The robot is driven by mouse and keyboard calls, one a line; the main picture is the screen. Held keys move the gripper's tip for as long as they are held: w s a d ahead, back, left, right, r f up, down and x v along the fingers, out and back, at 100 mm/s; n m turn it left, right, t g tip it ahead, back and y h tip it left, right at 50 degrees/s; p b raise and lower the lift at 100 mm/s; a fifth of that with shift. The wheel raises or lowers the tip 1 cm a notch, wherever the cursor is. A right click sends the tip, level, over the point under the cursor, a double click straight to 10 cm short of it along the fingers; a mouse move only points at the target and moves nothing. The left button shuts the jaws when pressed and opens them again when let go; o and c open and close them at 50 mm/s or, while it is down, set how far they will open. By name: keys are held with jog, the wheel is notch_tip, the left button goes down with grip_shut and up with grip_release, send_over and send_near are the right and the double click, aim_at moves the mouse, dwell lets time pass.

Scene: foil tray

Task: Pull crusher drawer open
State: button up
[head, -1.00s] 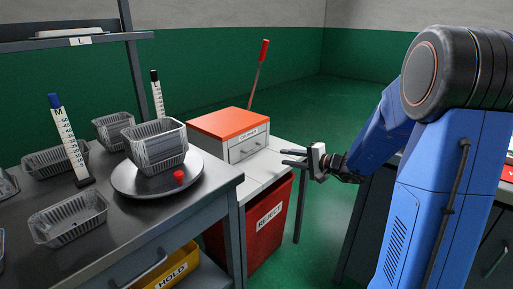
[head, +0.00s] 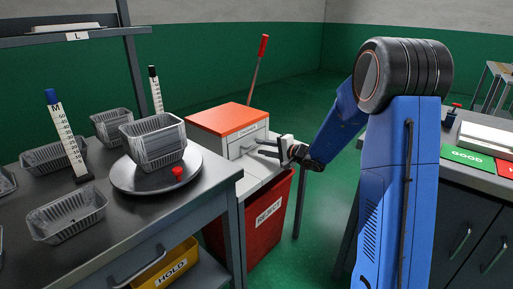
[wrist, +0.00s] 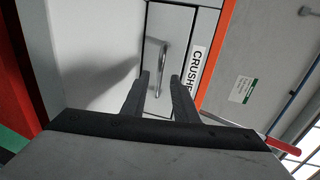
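The crusher (head: 228,118) is a pale box with an orange top, on a white stand right of the bench. Its drawer (head: 236,151) faces my gripper (head: 264,148) and looks shut. In the wrist view the grey drawer front (wrist: 176,28) carries a slim metal bar handle (wrist: 156,62), beside a "CRUSHER" label (wrist: 197,68). My gripper, also in the wrist view (wrist: 158,78), is open, its two dark fingers apart. The handle's lower end shows in line with the gap between the fingertips. Whether the handle lies between them in depth I cannot tell. Nothing is held.
A red reject bin (head: 268,216) stands below the crusher's stand. The crusher's red-tipped lever (head: 259,62) rises behind. On the left bench a round plate (head: 128,183) holds stacked foil trays (head: 156,143) and a red knob. Floor shows between the bench and my arm.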

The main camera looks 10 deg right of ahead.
jog(key=shift+x, duration=2.1)
grip_shut()
